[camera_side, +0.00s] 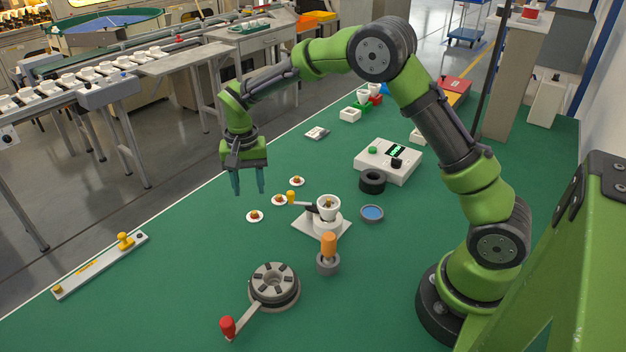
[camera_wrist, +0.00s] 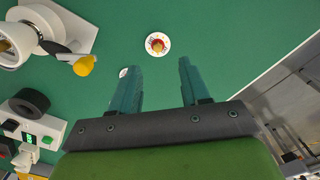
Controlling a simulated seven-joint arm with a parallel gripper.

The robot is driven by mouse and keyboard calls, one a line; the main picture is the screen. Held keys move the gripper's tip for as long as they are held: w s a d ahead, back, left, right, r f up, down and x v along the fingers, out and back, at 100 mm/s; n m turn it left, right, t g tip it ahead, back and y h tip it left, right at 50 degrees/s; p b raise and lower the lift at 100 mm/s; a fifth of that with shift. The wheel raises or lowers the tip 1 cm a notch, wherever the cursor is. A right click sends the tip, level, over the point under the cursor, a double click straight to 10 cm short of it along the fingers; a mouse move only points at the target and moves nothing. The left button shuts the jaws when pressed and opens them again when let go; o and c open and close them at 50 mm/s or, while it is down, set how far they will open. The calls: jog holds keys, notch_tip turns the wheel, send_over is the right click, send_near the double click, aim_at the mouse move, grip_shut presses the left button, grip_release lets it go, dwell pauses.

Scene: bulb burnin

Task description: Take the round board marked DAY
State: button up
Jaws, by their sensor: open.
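Three small round white boards, each with a reddish-yellow piece in the middle, lie in a slanting row on the green bench: a near one (camera_side: 254,216), a middle one (camera_side: 279,200) and a far one (camera_side: 297,181). Their markings are too small to read, so I cannot tell which is DAY. My gripper (camera_side: 248,190) is open and empty, pointing down above the bench near the row. In the wrist view, one board (camera_wrist: 157,45) lies beyond and between the open fingertips (camera_wrist: 160,75). Another board (camera_wrist: 123,72) is partly hidden by the left finger.
A white cup stand (camera_side: 328,210) with a yellow-knobbed lever stands close right of the boards. A blue-centred dish (camera_side: 372,213), an orange-handled tool (camera_side: 328,250) and a round crank fixture (camera_side: 273,285) stand nearby. A white box with a green display (camera_side: 388,160) is behind. The left bench is mostly clear.

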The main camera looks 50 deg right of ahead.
aim_at(254, 212)
notch_tip(254, 212, down, 7)
jog(key=shift+s+d+f, duration=0.1)
jog(key=shift+s+f, duration=0.05)
dwell(0.4)
jog(key=shift+c, duration=0.3)
grip_shut()
